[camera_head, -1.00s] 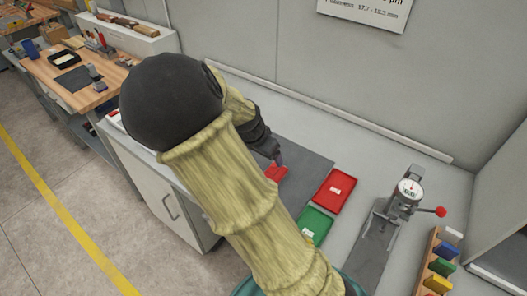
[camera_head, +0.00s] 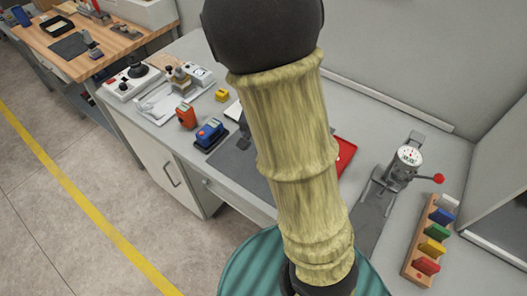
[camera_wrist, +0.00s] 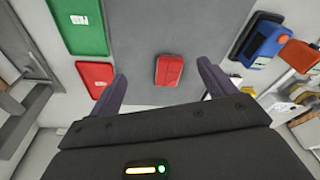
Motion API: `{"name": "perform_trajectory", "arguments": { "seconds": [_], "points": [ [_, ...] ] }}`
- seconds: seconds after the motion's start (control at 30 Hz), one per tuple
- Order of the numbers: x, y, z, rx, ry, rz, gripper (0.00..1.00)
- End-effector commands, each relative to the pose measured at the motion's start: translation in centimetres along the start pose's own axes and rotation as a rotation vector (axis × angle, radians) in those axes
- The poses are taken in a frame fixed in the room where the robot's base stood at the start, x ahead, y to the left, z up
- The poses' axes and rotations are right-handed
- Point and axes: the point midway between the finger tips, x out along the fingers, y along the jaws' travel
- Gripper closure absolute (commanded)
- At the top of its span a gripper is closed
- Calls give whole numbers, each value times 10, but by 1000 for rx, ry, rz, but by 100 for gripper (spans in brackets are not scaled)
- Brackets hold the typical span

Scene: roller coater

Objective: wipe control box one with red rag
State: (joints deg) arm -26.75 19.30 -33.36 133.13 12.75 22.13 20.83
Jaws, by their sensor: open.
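The red rag (camera_wrist: 169,70) is a small folded red piece lying on a grey mat (camera_wrist: 150,22) in the wrist view. My gripper (camera_wrist: 163,78) is open, its two dark fingers spread on either side of the rag's near end with gaps between. It looks empty, and I cannot tell its height over the mat. In the head view my arm hides the rag and gripper. A white box with a black knob (camera_head: 130,80) stands at the counter's far left end, with another switch-topped unit (camera_head: 186,78) beside it. I cannot tell which is control box one.
A blue device (camera_head: 209,133), an orange device (camera_head: 186,115) and a yellow block (camera_head: 222,95) stand left of my arm. A dial gauge stand (camera_head: 404,165) and block rack (camera_head: 419,247) are right.

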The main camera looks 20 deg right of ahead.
Motion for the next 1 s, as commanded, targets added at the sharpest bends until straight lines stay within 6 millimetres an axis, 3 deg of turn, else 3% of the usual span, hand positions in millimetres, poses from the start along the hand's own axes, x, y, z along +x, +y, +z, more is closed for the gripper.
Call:
{"name": "perform_trajectory", "arguments": {
  "seconds": [0.3,0.47,0.9,0.93,1.0],
  "points": [
    [-36,14,51,-398,-4,-120,17],
    [-50,20,69,-569,34,-134,17],
    [-54,22,74,-627,47,-133,17],
    [-54,22,74,-627,47,-133,19],
    [-54,22,74,-626,47,-133,33]
  ]
}}
